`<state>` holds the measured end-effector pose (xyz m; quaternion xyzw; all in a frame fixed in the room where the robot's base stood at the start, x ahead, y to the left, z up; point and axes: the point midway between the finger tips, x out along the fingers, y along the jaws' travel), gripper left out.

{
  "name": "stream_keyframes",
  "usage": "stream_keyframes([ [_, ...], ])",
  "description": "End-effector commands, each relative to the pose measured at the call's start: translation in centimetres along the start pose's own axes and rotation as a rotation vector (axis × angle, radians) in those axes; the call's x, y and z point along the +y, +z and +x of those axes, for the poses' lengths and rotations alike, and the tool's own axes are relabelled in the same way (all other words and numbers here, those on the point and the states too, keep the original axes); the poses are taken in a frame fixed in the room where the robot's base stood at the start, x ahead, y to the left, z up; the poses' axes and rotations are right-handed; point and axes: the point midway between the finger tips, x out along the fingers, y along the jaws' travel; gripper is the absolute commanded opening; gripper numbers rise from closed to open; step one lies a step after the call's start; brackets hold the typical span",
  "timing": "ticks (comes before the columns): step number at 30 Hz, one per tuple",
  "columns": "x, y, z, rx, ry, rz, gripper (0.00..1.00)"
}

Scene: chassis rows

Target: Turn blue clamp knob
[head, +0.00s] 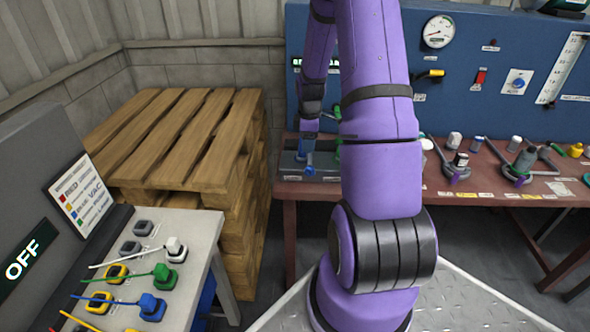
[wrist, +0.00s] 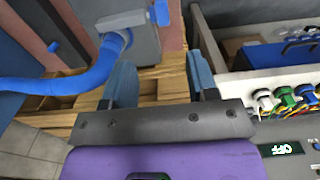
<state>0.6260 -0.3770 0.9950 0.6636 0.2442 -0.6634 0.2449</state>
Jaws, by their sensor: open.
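My gripper (wrist: 163,78) is open, with its two blue fingers apart and nothing between them. In the head view my gripper (head: 309,150) hangs, small and partly hidden by my arm, over a dark grey box at the left end of the red bench. In the wrist view a grey block (wrist: 146,45) lies beyond the fingertips. I cannot tell which blue part is the clamp knob.
A red bench (head: 440,187) with several fittings stands before a blue gauge panel (head: 465,70). Stacked wooden pallets (head: 175,140) stand left of it. A grey console (head: 190,235) with coloured plugs and an OFF display is at the left. My arm covers the middle.

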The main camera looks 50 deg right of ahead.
Motion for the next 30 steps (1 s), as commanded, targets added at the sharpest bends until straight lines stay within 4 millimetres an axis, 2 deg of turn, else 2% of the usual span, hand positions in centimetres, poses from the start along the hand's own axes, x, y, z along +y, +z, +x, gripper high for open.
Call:
stream_keyframes([
  [18,-0.1,0.0,9.1,0.0,-0.003,0.0,0.53],
  [24,0.0,0.0,10.3,0.0,-0.001,-0.001,0.53],
  [30,0.0,0.0,10.5,0.0,0.0,0.0,0.53],
])
